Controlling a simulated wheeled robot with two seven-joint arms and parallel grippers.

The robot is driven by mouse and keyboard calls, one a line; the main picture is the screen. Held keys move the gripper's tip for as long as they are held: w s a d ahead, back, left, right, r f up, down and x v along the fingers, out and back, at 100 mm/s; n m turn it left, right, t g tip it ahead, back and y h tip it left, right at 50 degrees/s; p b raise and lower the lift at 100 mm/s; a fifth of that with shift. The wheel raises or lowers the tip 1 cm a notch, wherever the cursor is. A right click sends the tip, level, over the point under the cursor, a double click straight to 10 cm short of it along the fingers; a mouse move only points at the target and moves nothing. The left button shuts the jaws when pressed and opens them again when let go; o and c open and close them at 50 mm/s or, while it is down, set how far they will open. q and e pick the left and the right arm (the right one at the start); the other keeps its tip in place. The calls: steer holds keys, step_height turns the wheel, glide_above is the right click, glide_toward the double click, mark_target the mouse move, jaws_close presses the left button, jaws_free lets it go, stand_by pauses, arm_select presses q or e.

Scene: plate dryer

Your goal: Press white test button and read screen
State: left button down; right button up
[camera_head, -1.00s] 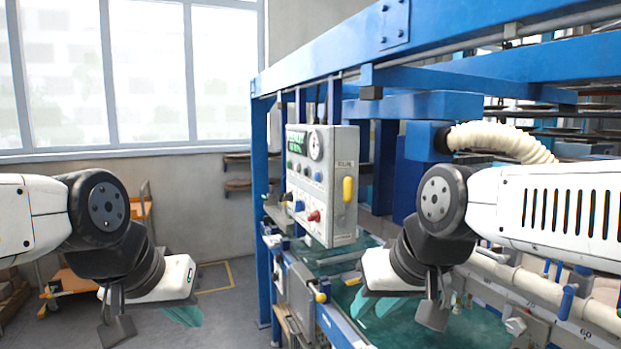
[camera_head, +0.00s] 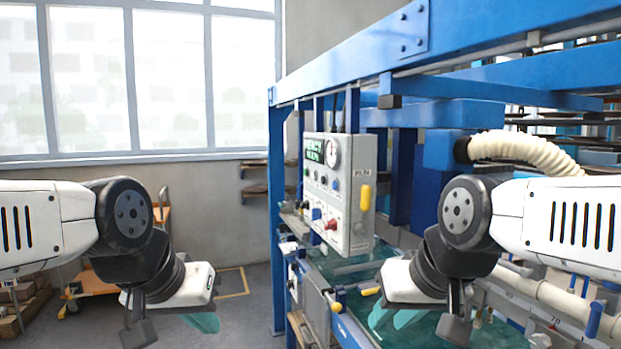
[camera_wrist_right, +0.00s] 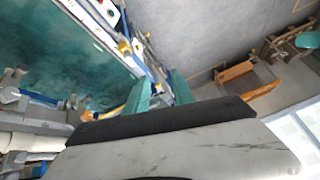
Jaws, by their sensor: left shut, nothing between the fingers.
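The grey control box (camera_head: 350,212) hangs from the blue frame in the head view. Its small dark screen (camera_head: 321,152) shows green lettering too small to read surely, beside a round dial (camera_head: 331,152). Small buttons sit below it; I cannot tell which is the white test button. A blue knob (camera_head: 316,214) and a red knob (camera_head: 331,225) are lower down. My left gripper (camera_head: 204,322) is shut and empty, left of and below the box, apart from it. My right gripper (camera_head: 392,318) is open and empty below and right of the box; its teal fingers show apart in the wrist view (camera_wrist_right: 160,92).
The blue machine frame (camera_head: 277,215) and overhead beam (camera_head: 470,45) stand around the box. A teal bed (camera_head: 350,262) lies below it. A cream hose (camera_head: 525,148) is at right. An orange cart (camera_head: 88,283) stands behind my left arm. Floor (camera_head: 240,310) is clear left of the machine.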

jaws_close()
stand_by(1.7)
